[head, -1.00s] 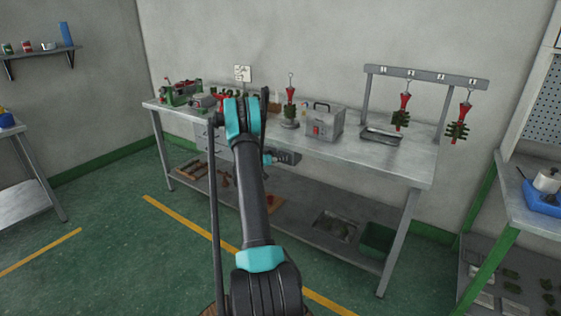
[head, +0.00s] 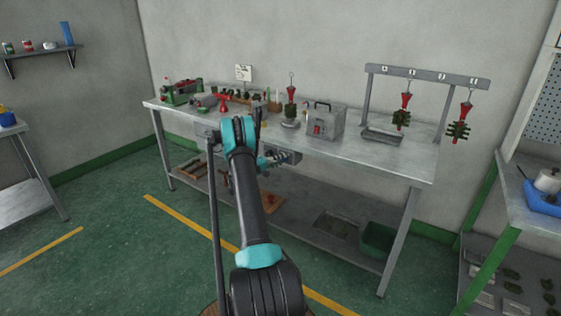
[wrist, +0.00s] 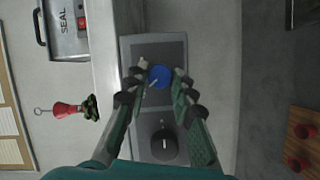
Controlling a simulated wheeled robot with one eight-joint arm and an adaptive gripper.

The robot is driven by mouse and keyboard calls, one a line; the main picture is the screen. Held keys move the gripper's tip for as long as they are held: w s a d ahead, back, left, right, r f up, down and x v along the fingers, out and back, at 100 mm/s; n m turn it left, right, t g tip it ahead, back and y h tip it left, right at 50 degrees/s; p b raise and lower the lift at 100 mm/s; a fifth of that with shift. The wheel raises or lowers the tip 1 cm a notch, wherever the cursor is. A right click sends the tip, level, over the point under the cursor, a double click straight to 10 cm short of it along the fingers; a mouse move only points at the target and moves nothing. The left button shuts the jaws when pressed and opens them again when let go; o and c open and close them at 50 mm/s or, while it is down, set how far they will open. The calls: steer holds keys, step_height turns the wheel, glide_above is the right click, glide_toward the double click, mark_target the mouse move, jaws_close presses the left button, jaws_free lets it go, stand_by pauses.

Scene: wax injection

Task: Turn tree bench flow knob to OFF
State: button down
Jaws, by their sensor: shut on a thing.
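A grey control panel (wrist: 152,48) is mounted on the front of the tree bench (head: 380,160). In the wrist view it carries a blue knob (wrist: 160,73) and a black knob (wrist: 164,146). My gripper (wrist: 158,80) has a finger on each side of the blue knob and is shut on it. A pale pointer mark on the blue knob points toward the lower left of the wrist view. The black knob stands free between the lower parts of the fingers. No OFF marking is readable. In the head view my arm partly hides the gripper and panel.
A grey SEAL box (head: 323,122) stands on the bench top, with a red and green wax tree (head: 291,96) to its left. A hanging rack (head: 425,76) is at the right. A green bin (head: 378,240) sits on the lower shelf.

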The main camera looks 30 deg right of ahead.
steer(key=shift+n, duration=0.5)
steer(key=c, duration=1.3)
jaws_free()
steer(key=shift+a, duration=0.1)
steer(key=a, duration=1.1)
steer(key=shift+a+r, duration=0.1)
steer(key=shift+a, duration=0.3)
steer(key=shift+r, duration=0.1)
